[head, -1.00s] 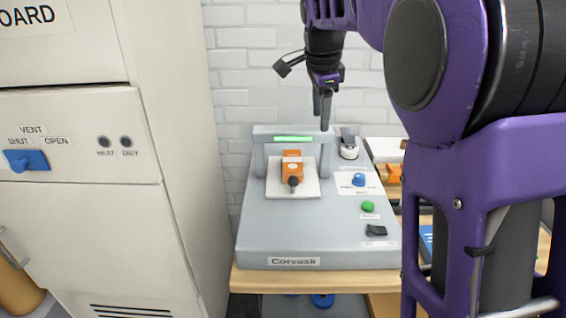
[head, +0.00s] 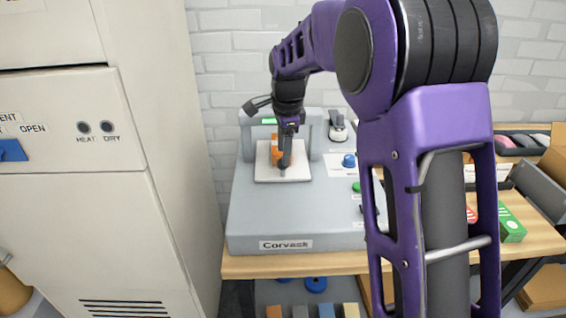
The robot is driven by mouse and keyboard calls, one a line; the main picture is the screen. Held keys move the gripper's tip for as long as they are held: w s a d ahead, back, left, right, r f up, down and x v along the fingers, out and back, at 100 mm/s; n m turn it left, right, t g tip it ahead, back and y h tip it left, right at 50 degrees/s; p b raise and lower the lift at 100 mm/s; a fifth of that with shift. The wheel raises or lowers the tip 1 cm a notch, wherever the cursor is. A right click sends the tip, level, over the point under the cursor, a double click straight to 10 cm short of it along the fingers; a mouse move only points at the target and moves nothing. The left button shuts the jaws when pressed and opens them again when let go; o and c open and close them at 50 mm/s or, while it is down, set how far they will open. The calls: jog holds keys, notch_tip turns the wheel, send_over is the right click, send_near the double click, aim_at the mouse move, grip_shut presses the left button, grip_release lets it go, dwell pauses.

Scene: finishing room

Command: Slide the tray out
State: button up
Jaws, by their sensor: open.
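The tray (head: 263,176) is a white square plate on the grey Corvask machine (head: 250,217), in front of and under its arch. An orange block (head: 274,148) sits on the tray, mostly hidden behind my gripper. My gripper (head: 284,168) points down over the tray's front middle, where the tray's dark knob stood in the earlier view. The knob is hidden behind the fingers now. The jaws are open; I cannot tell whether the fingers touch or surround the knob.
A tall white cabinet (head: 165,170) stands close on the left. Blue knob (head: 349,160) and green button (head: 356,187) sit on the machine's right side. A green box (head: 511,224) and grey bins lie on the wooden bench (head: 335,264) at right. Coloured blocks show below.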

jog(key=shift+w+a+f, duration=0.1)
jog(key=shift+w+f, duration=0.1)
jog(key=shift+f, duration=0.75)
jog(key=shift+w+f, duration=0.15)
jog(key=shift+f, duration=0.75)
grip_shut()
